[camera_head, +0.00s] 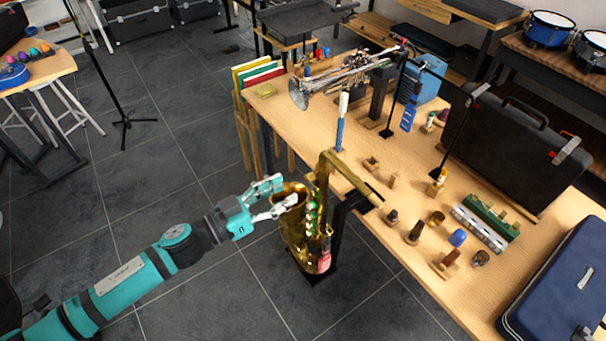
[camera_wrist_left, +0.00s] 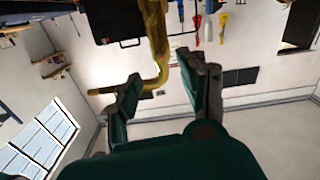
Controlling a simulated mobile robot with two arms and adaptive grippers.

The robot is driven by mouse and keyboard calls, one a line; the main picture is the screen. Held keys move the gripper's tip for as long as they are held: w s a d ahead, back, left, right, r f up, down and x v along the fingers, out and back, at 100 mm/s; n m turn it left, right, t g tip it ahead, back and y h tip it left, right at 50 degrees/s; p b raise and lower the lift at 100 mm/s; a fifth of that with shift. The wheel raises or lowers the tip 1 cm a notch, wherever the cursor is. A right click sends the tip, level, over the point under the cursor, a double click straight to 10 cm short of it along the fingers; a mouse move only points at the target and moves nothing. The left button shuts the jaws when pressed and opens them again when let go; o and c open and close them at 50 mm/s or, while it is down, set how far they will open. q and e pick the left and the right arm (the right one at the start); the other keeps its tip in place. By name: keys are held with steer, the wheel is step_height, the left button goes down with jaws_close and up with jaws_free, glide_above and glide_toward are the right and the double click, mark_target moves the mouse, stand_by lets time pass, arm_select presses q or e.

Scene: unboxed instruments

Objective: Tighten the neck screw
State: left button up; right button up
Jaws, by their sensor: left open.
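A brass saxophone (camera_head: 296,236) stands upright on a black stand in front of the wooden table. Its neck (camera_head: 348,178) bends off the top of the body and reaches right, over the table edge. The neck screw is too small to make out near the joint. My left gripper (camera_head: 287,190) is open, with its fingertips at the bell's rim, left of the neck joint; I cannot tell whether they touch it. In the left wrist view the open fingers (camera_wrist_left: 160,66) point towards the saxophone neck (camera_wrist_left: 154,50), which appears beyond and between them. My right gripper is out of view.
The wooden table (camera_head: 330,190) holds a trumpet (camera_head: 345,75) on a stand, a black case (camera_head: 515,145), a blue case (camera_head: 560,285) and several small mouthpieces and parts along its front edge.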

mark_target(307, 179)
arm_select(q)
steer(key=p+x, duration=0.1)
steer(key=x, duration=0.5)
steer(key=shift+c, duration=0.3)
jaws_close()
